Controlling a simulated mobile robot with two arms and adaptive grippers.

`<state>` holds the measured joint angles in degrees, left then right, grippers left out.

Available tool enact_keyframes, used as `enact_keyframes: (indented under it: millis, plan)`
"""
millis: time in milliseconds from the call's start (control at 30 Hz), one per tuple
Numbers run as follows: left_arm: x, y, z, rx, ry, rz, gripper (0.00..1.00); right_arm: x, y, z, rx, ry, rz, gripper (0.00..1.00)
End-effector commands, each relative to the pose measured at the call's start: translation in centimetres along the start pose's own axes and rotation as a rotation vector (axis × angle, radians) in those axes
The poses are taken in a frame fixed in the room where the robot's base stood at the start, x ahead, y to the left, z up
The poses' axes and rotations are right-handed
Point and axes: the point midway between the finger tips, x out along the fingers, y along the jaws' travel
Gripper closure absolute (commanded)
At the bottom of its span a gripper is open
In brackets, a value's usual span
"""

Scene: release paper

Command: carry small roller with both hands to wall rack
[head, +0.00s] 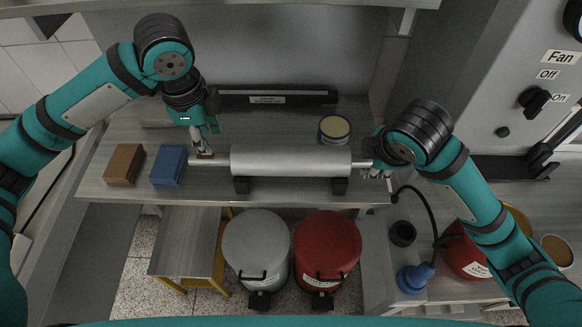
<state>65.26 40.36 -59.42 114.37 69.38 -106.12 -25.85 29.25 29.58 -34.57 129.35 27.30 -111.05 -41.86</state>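The small roller (290,160) is a silver cylinder with a thin shaft at each end. It lies level across two black supports (241,185) near the front edge of the workbench. My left gripper (203,153) points down at the left shaft. My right gripper (374,169) reaches in from the right at the right shaft. The fingers of both look close to or around the shafts, but how far they are closed is too small to tell. A black bar with a label (268,99) lies along the back; I cannot tell whether it is the wall rack.
A brown block (124,164) and a blue block (168,165) sit left of the roller. An open tin (334,129) stands behind its right end. A grey drum (256,243) and a red drum (327,245) stand below the bench. A shelf edge (230,4) overhangs the back.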

Motion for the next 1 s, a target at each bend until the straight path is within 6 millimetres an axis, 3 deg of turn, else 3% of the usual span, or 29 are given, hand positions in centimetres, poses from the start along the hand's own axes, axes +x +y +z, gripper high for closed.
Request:
enact_keyframes:
  millis: [100,300,1000]
  plan:
    - [0.0,0.0,0.0,0.000,0.000,0.000,0.66,-2.2,0.2,0.1,-0.004,-0.002,0.008,0.65]
    - [0.0,0.0,0.0,0.000,0.000,0.000,0.66,-3.8,0.1,0.0,-0.002,-0.001,0.004,0.65]
    - [0.0,0.0,0.0,0.000,0.000,0.000,0.66,-4.1,-0.1,0.0,0.000,0.000,-0.001,0.65]
